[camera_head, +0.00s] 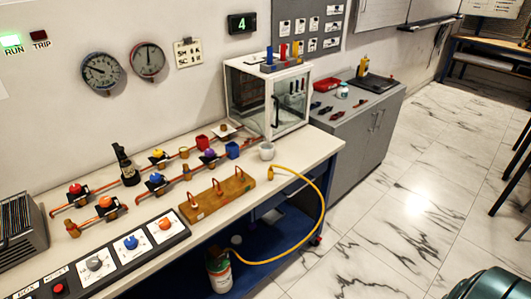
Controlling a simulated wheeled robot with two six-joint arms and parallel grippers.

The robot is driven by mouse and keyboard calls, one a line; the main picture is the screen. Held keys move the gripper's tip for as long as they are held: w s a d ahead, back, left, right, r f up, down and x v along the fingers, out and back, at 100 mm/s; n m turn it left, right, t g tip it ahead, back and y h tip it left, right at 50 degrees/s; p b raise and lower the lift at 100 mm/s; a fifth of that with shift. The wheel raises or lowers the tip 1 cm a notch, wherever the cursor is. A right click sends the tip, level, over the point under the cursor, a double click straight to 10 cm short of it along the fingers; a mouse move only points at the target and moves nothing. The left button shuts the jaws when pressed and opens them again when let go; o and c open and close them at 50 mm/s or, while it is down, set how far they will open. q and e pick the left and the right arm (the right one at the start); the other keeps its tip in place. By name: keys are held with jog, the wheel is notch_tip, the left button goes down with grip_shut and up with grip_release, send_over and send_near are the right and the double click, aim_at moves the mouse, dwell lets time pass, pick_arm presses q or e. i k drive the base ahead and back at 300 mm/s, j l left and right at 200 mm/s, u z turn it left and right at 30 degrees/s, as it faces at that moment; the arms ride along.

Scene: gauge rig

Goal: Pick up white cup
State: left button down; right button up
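A small white cup (267,151) stands upright on the workbench (305,153), near its right end. It is just below the glass-fronted cabinet and to the right of a blue cup-like container. Nothing covers the cup. Neither of my grippers shows in the head view, so none is at the cup.
A glass-fronted cabinet (268,92) stands behind the cup. A wooden block with hooks (217,196) and a yellow hose (318,190) are in front. A blue container (232,149) and red container (202,142) stand left. A grey cabinet (362,140) is right; marble floor is open beyond.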

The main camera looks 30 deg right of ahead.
aim_at(267, 148)
jog(key=l+z, duration=0.1)
jog(key=l, duration=0.4)
jog(key=i+l+z, duration=0.1)
jog(key=l, duration=0.35)
jog(key=i+l+z, duration=0.1)
jog(key=l, duration=0.4)
jog(key=i+l+z, duration=0.1)
jog(key=l, duration=0.35)
jog(key=i, duration=0.05)
